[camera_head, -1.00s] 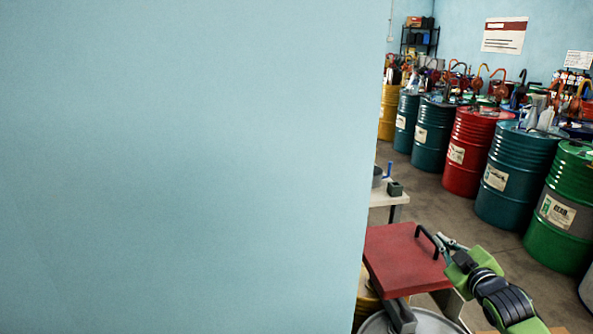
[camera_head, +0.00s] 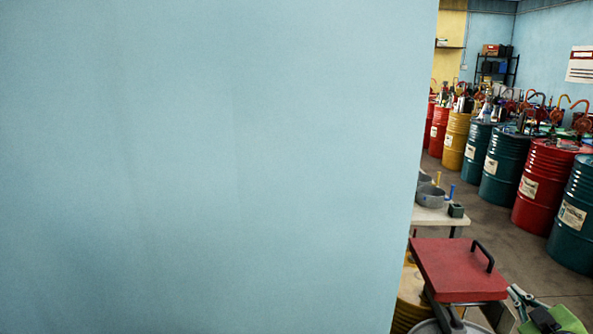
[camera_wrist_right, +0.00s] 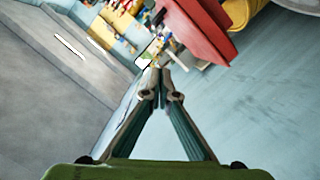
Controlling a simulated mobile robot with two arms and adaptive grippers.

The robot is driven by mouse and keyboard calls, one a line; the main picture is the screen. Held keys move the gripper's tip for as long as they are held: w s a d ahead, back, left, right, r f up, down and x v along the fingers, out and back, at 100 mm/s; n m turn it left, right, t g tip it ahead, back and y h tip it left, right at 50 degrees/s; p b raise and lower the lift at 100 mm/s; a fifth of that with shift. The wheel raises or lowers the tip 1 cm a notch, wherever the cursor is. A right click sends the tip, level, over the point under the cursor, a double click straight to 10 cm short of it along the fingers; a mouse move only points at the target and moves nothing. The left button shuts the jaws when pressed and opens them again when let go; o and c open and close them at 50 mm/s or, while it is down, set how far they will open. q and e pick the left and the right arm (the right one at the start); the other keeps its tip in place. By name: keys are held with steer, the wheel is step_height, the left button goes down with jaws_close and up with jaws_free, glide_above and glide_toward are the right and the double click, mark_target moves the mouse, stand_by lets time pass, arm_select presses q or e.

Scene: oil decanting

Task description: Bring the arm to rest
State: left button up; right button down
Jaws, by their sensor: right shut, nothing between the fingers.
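My right gripper (camera_head: 522,300) shows at the bottom right of the head view, on a green wrist, just right of a red lid (camera_head: 455,268) with a black handle. In the right wrist view the two fingers of the right gripper (camera_wrist_right: 160,75) come together at their tips with nothing between them. The red lid's edge (camera_wrist_right: 205,30) shows beyond the fingers at the top of that view, apart from them as far as I can tell. The rest of the right arm is cut off by the frame. My left gripper is not in view.
A pale blue wall (camera_head: 210,170) fills most of the head view. To its right, a white table (camera_head: 440,217) bears a grey pot (camera_head: 431,196) and a small dark box (camera_head: 456,210). A red drum (camera_head: 543,185) stands in a row of coloured drums. Bare floor lies between table and drums.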

steer(key=s+a+f+m+g+y, duration=0.1)
steer(key=s+a+f+g, duration=0.2)
steer(key=s+a+f, duration=0.45)
steer(key=s+a+f+g+y, duration=0.1)
steer(key=s+a+f+g, duration=0.3)
steer(key=a+f, duration=0.6)
steer(key=s+a+f+m+g+y, duration=0.1)
steer(key=s+a+f+g, duration=0.1)
steer(key=s+a, duration=0.7)
steer(key=s+a+f+m+g, duration=0.2)
steer(key=s+a+g, duration=0.15)
steer(key=s, duration=0.95)
step_height(320, 180, down, 28)
steer(key=s, duration=0.2)
steer(key=s+d+f+g, duration=0.2)
steer(key=s+f, duration=1.3)
steer(key=s, duration=0.1)
steer(key=shift+s+d+f+n+b, duration=0.2)
steer(key=shift+d+n+b, duration=0.1)
steer(key=shift+n+b, duration=0.1)
